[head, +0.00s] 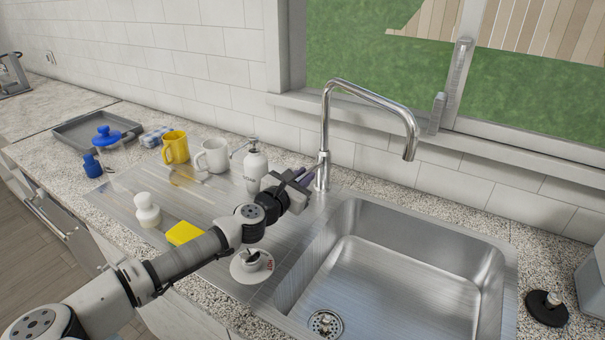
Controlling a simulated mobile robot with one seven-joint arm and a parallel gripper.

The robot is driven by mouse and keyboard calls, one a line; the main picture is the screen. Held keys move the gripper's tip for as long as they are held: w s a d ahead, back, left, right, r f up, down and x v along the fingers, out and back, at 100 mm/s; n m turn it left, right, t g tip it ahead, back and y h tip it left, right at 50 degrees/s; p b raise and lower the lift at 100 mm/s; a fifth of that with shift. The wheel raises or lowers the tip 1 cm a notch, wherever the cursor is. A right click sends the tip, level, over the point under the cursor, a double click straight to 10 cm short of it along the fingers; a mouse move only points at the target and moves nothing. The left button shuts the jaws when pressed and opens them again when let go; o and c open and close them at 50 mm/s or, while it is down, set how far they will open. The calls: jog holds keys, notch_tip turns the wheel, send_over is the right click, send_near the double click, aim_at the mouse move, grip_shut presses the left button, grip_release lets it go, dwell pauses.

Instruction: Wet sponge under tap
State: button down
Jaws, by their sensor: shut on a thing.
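The chrome tap (326,125) stands at the back of the sink, and its spout reaches right over the basin. No water stream shows. My gripper (306,178) is at the foot of the tap, shut on what looks like the tap's lever; its fingers largely hide the lever. A yellow sponge (184,232) lies on the ribbed drainboard (205,200), left of my forearm and apart from my gripper. The steel sink basin (390,265) appears empty, with a drain at its near left.
A white soap bottle (255,168) stands just left of my gripper. A white mug (212,155), a yellow mug (175,147) and a small white bottle (147,210) stand further left. A white round item (252,266) lies near my forearm. A black stopper (546,306) sits at right.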

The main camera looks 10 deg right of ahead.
jog(key=shift+d+r+y+p, duration=0.1)
jog(key=shift+r+y+p, duration=0.2)
jog(key=shift+r+p, duration=0.35)
jog(key=shift+f, duration=0.2)
jog(key=shift+g, duration=0.3)
jog(key=shift+f, duration=0.1)
jog(key=c, duration=1.4)
grip_release()
jog(key=shift+o, duration=0.2)
jog(key=b+v, duration=0.4)
jog(key=v, duration=1)
